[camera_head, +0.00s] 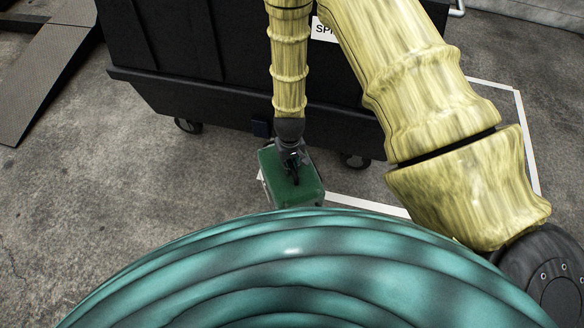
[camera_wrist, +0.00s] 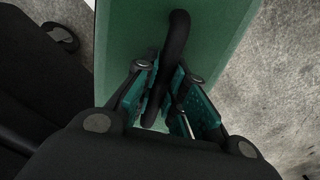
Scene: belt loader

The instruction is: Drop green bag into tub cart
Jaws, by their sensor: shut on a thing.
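The green bag (camera_head: 288,186) is a boxy dark green case with a black handle on top. My gripper (camera_head: 293,166) points down at it and is shut on the handle. In the wrist view the teal finger pads of my gripper (camera_wrist: 172,95) close around the black handle, with the green bag (camera_wrist: 122,42) behind. The black tub cart (camera_head: 190,82) stands on wheels just beyond the bag, and the bag hangs or stands in front of its near side. I cannot tell whether the bag touches the floor. The inside of the cart is out of view.
A white-lined marking (camera_head: 365,205) on the concrete floor surrounds part of the cart. A dark ramp-like plate (camera_head: 40,85) lies at upper left. The floor left of the bag (camera_head: 110,190) is clear. My teal body hides the foreground.

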